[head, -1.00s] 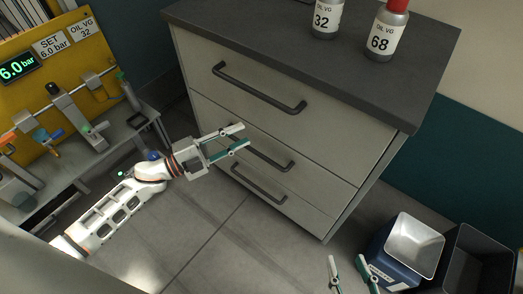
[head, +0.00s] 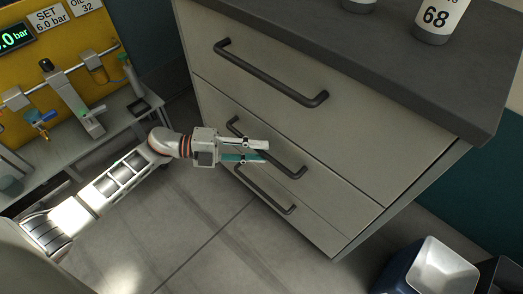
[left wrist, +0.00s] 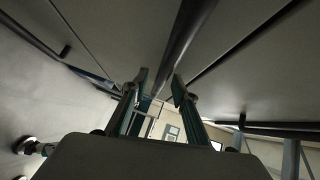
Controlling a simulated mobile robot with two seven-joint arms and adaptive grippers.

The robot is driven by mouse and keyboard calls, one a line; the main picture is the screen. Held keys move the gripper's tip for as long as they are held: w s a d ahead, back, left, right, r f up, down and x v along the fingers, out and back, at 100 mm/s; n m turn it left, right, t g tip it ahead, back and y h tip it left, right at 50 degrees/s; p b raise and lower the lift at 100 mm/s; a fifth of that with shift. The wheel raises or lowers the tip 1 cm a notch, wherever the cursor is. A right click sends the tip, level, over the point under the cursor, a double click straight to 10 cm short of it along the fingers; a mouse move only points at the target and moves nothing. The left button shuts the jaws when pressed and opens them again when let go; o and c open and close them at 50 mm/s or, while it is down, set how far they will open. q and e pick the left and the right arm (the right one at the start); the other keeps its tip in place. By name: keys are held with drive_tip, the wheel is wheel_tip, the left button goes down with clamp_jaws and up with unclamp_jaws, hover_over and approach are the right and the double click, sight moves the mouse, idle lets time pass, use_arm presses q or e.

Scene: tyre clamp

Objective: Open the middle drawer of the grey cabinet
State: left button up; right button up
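The grey cabinet (head: 315,140) has three drawers, all flush with its front. The middle drawer's dark bar handle (head: 288,165) slants down to the right, partly hidden by my left gripper (head: 268,151). The gripper comes from the left, with its fingertips over the handle in the head view. In the left wrist view, the fingers (left wrist: 160,82) are apart, and a dark handle bar (left wrist: 188,40) runs towards the gap between them. I cannot tell whether they touch it. My right gripper is not in view.
The top handle (head: 270,75) and bottom handle (head: 265,190) stick out above and below. Oil bottles (head: 440,18) stand on the cabinet top. A yellow panel bench (head: 75,75) is at left. Bins (head: 440,270) stand at lower right. The floor in front is clear.

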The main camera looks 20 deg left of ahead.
use_arm(q)
drive_tip(key=shift+w+d+f, duration=0.1)
drive_tip(key=shift+w+d, duration=0.15)
drive_tip(key=shift+d, duration=0.35)
clamp_jaws()
drive_tip(key=shift+s, duration=0.1)
